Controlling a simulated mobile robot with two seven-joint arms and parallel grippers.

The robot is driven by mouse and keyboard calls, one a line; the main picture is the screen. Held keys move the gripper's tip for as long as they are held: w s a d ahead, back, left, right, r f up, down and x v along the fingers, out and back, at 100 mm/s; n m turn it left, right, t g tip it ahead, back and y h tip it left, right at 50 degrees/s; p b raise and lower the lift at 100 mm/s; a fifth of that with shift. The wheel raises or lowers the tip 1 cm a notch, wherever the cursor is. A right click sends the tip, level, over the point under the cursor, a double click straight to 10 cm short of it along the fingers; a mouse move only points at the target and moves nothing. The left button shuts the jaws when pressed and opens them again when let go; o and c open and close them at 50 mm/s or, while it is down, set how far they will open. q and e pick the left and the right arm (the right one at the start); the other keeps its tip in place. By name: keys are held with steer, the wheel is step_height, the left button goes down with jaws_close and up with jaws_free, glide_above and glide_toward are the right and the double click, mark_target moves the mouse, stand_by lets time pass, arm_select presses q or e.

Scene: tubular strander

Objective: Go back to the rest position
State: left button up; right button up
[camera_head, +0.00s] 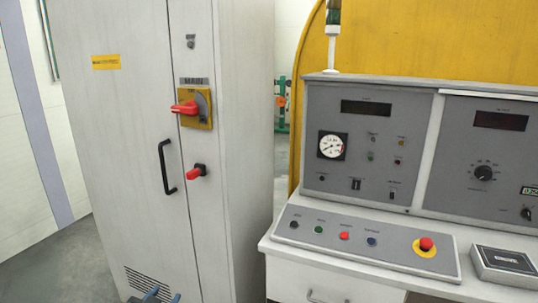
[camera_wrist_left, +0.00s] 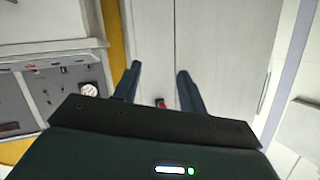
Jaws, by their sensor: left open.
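My left gripper (camera_head: 163,296) shows at the bottom edge of the head view, with only the tips of its blue-grey fingers visible low in front of the grey cabinet (camera_head: 118,150). In the left wrist view, the two fingers of the left gripper (camera_wrist_left: 159,70) are spread apart with nothing held between them. The cabinet doors (camera_wrist_left: 170,35) lie beyond the fingers, and a small red part (camera_wrist_left: 161,103) shows in the gap. My right gripper is not in view.
The cabinet carries a red main switch (camera_head: 185,108), a red knob (camera_head: 196,171) and a black handle (camera_head: 168,167). A control desk (camera_head: 345,239) with buttons and a red emergency stop (camera_head: 426,244) stands at right. Grey floor (camera_head: 75,262) shows at lower left.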

arm_select(q)
steer(key=s+d+f+g+h, duration=0.1)
steer(key=s+d+f, duration=0.2)
steer(key=s, duration=0.6)
steer(key=s+d+f+g, duration=0.1)
steer(key=s+d+f, duration=0.2)
steer(key=s, duration=0.5)
steer(key=s+d+f+g+h, duration=0.1)
steer(key=s+d+f+g, duration=0.1)
steer(key=s+d, duration=0.3)
steer(key=s+f, duration=0.1)
steer(key=s, duration=0.3)
steer(key=shift+s+d+n+h, duration=0.15)
steer(key=shift+s+n+h, duration=0.15)
steer(key=shift+s+n, duration=0.1)
